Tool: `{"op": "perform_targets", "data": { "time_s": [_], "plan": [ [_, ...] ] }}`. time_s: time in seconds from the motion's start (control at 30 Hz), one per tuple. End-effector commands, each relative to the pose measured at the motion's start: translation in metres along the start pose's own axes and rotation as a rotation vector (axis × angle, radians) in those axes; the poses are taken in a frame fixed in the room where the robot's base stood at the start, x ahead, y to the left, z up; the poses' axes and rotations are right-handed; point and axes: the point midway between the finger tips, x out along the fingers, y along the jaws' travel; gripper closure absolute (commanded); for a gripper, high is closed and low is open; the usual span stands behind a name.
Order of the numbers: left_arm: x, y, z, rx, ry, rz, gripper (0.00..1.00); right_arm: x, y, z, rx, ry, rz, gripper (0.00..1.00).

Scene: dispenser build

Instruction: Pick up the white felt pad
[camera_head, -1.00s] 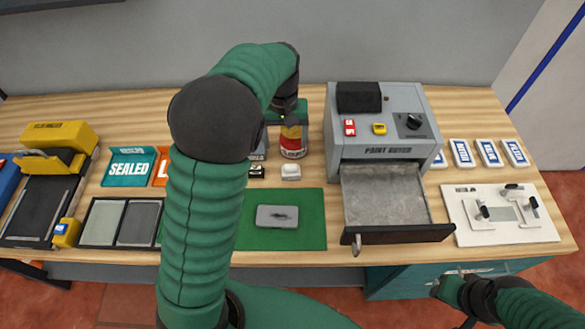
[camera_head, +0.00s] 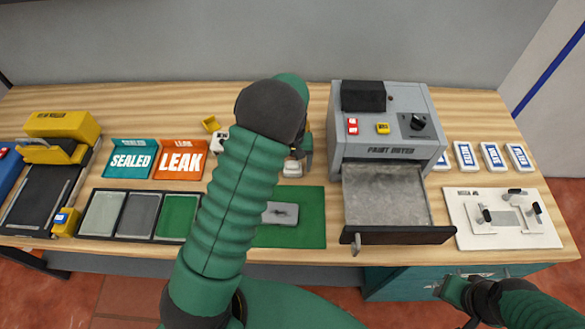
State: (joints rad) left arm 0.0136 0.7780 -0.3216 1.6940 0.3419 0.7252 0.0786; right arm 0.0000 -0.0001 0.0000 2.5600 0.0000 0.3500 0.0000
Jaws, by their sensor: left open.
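A small white block, which looks like the white felt pad (camera_head: 293,168), lies on the wooden bench just behind the green mat (camera_head: 312,232). My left gripper (camera_head: 297,155) is at the pad, open, with one finger along the pad's right side. My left arm hides the other finger, so I cannot tell whether it touches the pad. My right gripper (camera_head: 455,283) is low at the right, in front of the bench and far from the pad; its jaw state is unclear.
A grey lidded plate (camera_head: 280,213) lies on the green mat. The grey machine (camera_head: 385,130) with its open drawer (camera_head: 385,195) stands close to the right. SEALED (camera_head: 131,160) and LEAK (camera_head: 181,160) trays are left. A white fixture board (camera_head: 500,235) is far right.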

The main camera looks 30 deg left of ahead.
Motion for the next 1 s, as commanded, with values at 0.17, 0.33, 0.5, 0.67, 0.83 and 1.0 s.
{"op": "perform_targets", "data": {
  "time_s": [0.17,0.33,0.5,0.67,0.83,1.0],
  "plan": [
    [0.0021,0.0003,-0.0006,0.000,0.001,0.000,0.22,0.0001,0.0000,0.0000,0.000,0.000,0.000,0.64],
    [0.0016,0.0000,-0.0003,0.000,0.001,0.000,0.39,0.0001,0.0000,0.0000,0.000,0.000,0.000,0.64],
    [0.0015,0.0001,-0.0004,0.000,0.001,0.000,0.61,0.0001,0.0000,0.0000,0.000,0.000,0.000,0.64],
    [0.0016,0.0001,-0.0005,0.000,0.001,0.000,0.82,0.0001,0.0000,0.0001,0.000,0.000,0.000,0.64],
    [0.0015,0.0002,-0.0005,0.000,0.001,0.000,0.87,0.0001,0.0000,0.0001,0.000,0.000,0.000,0.64],
    [-0.0010,0.0003,-0.0007,0.000,0.001,0.001,0.87,0.0001,0.0000,0.0000,0.000,0.000,0.000,0.64]
  ]
}}
